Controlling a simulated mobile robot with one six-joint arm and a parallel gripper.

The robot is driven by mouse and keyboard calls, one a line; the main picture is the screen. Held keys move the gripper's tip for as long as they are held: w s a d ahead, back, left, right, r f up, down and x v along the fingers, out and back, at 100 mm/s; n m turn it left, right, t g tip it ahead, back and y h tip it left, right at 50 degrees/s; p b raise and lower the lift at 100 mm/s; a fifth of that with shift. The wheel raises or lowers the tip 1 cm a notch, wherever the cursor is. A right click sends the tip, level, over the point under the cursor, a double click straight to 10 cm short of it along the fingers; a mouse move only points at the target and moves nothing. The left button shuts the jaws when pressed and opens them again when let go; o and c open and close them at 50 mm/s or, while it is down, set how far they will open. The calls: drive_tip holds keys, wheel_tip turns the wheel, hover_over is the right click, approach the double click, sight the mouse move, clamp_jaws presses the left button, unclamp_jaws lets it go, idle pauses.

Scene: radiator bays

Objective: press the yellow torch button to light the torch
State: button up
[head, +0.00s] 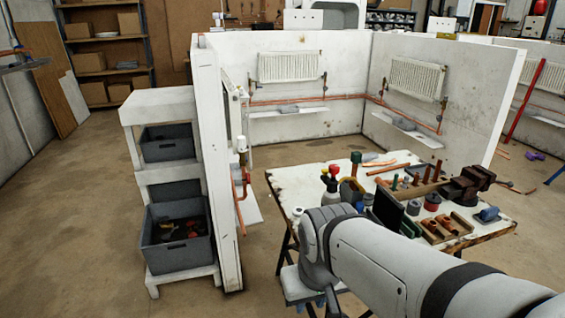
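The worktable (293,183) stands in front of me in the head view, with small tools and parts crowded on it. I cannot make out a separate yellow button or any flame. My arm reaches in from the lower right, its near joint in front of the table's front left. My gripper cannot be made out.
A vise (470,184) sits at the table's right, with a wooden parts tray (440,228) in front. A white partition (215,160) and shelf with grey bins (178,240) stand left of the table. Radiators (288,67) hang behind. Floor at far left is clear.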

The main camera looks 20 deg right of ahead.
clamp_jaws()
idle(0.3)
idle(1.0)
